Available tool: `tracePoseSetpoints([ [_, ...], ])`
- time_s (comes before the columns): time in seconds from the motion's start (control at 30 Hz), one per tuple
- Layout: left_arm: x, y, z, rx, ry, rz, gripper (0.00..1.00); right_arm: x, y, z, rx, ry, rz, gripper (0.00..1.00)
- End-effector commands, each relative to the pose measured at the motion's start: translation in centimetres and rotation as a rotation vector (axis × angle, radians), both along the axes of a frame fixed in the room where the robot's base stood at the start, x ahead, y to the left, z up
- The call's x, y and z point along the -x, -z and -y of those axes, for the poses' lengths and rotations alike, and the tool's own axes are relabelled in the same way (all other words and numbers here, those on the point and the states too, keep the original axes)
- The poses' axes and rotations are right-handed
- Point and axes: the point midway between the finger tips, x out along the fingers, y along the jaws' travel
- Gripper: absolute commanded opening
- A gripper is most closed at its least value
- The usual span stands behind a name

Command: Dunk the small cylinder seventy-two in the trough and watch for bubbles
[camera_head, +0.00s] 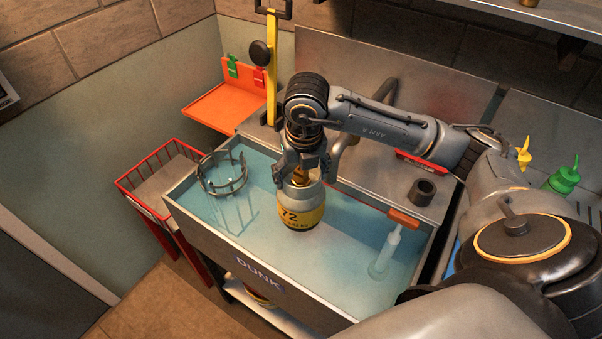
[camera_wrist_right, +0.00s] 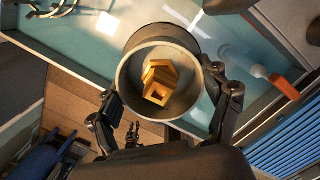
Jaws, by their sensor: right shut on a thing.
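The small cylinder 72 (camera_head: 301,214) has a grey top and a yellow band marked "72". My right gripper (camera_head: 302,172) is shut on its top and holds it roughly upright over the middle of the trough (camera_head: 218,236). In the right wrist view the cylinder's round collar (camera_wrist_right: 128,88) sits between the fingers (camera_wrist_right: 165,112), with a brass valve (camera_wrist_right: 163,80) inside. The trough is labelled "DUNK" and holds clear blue-green water (camera_head: 335,262). I cannot tell how far the cylinder's lower end is in the water. My left gripper is not in view.
A round metal cage (camera_head: 222,186) stands in the trough's left end. A clear bottle with an orange top (camera_head: 385,252) is at the right end. A red wire basket (camera_head: 150,179) is left of the trough. A yellow upright (camera_head: 272,80) and an orange shelf (camera_head: 222,108) stand behind.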

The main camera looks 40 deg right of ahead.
Motion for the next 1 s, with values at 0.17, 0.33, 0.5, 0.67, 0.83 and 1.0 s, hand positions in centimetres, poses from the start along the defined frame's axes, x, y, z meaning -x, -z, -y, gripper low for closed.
tracePoseSetpoints([
  [0.17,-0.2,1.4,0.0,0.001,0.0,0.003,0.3,-0.1,1.4,0.0,0.0,0.001,0.003,0.15],
  [0.33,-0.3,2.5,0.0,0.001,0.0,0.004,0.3,-0.1,2.5,0.0,0.0,0.001,0.003,0.15],
  [0.5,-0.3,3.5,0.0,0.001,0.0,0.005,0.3,-0.1,3.7,0.0,0.0,0.001,0.003,0.15],
  [0.67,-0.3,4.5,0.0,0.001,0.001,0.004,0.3,-0.1,4.7,0.0,0.0,0.001,0.003,0.15],
  [0.83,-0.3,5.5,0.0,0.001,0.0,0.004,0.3,-0.1,5.8,0.0,0.001,0.001,0.003,0.15],
  [1.0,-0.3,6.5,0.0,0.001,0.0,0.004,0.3,0.0,6.9,0.0,0.0,0.001,0.002,0.15],
])
